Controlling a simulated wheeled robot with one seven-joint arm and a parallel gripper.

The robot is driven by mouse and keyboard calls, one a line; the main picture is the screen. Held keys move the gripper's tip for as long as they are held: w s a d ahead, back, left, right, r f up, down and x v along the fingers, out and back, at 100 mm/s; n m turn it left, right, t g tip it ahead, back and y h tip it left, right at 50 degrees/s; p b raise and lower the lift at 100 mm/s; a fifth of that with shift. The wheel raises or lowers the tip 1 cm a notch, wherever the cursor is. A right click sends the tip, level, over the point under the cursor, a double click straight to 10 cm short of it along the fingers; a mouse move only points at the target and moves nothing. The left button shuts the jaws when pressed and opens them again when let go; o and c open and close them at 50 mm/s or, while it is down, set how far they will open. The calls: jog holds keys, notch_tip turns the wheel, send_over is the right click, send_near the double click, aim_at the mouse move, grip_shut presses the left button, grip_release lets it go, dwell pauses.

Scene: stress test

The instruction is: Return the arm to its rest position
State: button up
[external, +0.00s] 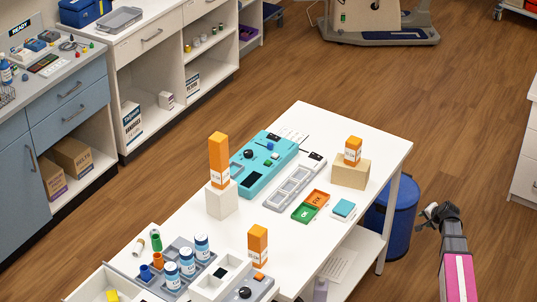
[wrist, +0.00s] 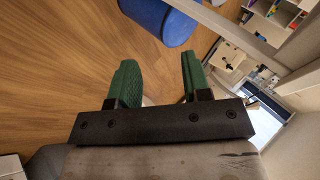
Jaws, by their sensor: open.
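My gripper (wrist: 158,84) shows in the wrist view with its two green fingers apart and nothing between them. In the external view my gripper (external: 436,214) is at the lower right, off the right side of the white table (external: 378,133), over the floor. My arm, with a pink band, comes up from the bottom edge. The gripper touches nothing that I can see.
A blue bin (external: 392,215) stands beside the table, just left of my gripper; the blue bin (wrist: 160,18) is at the top of the wrist view. The table bears orange boxes (external: 218,160), a teal device (external: 262,165) and bottles. Open floor (external: 450,130) lies beyond.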

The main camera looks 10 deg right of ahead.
jog(key=s+a+f+n+g, duration=0.2)
jog(key=s+a+n, duration=0.1)
jog(key=s+a, duration=0.4)
jog(key=s+a+f+n+g+h, duration=0.1)
jog(key=s+a+f+n+g, duration=0.2)
jog(key=s+a, duration=0.5)
jog(key=s+a+f+n+g, duration=0.2)
jog(key=s+a+n, duration=0.3)
jog(key=s+a, duration=0.3)
jog(key=shift+s+f+g+h, duration=0.3)
jog(key=shift+g+h, duration=0.1)
jog(key=shift+g, duration=0.1)
